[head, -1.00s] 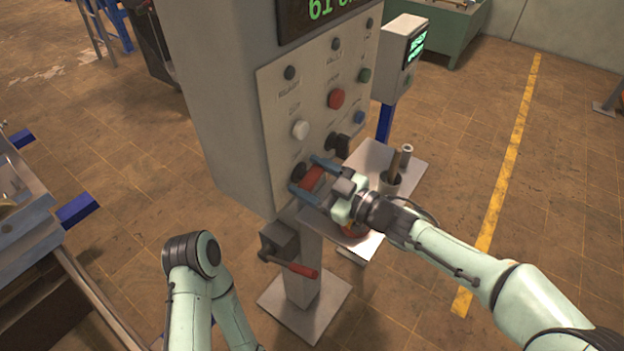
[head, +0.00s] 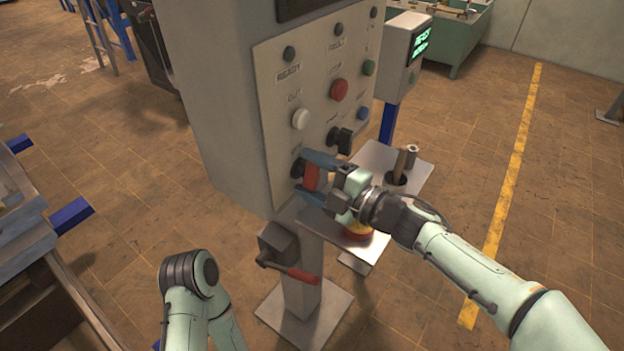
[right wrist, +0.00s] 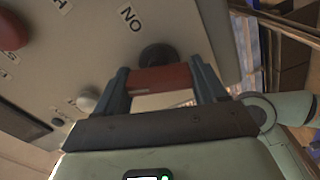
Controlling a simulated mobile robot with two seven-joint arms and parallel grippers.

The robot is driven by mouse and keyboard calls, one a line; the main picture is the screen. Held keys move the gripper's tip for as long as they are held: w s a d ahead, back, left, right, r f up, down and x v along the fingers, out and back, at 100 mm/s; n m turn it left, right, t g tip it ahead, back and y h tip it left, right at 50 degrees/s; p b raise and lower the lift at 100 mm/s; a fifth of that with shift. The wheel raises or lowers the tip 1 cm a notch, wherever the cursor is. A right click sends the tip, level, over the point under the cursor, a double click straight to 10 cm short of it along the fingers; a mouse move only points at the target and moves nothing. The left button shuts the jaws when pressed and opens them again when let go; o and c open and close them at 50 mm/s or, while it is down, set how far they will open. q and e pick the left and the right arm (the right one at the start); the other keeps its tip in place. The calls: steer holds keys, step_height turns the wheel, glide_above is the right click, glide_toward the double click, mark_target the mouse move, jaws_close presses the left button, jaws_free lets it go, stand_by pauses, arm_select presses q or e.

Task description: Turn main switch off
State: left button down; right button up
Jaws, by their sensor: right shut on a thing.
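The main switch has a red handle (head: 311,177) on a dark round base, low on the left of the grey control panel (head: 271,95). The handle stands about upright in the head view. My right gripper (head: 313,180) is shut on it, with one blue finger above and one below. In the right wrist view the red handle (right wrist: 162,78) lies between the two fingers, and an ON label shows upside down near its dark base. My left gripper is out of view; only part of that arm shows.
The panel carries a red button (head: 339,90), a white button (head: 300,119) and a black knob (head: 339,140). A small shelf (head: 412,170) juts out at the right. A red-handled lever (head: 290,271) is below. The floor at right is open.

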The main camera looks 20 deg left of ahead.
steer(key=n+b, duration=0.1)
steer(key=n, duration=0.2)
steer(key=shift+f+b, duration=0.1)
steer(key=shift+b, duration=0.3)
steer(key=shift+n, duration=0.5)
steer(key=o, duration=1)
steer(key=shift+c, duration=0.2)
steer(key=shift+d, duration=0.1)
steer(key=v, duration=1.3)
steer(key=shift+d, duration=0.15)
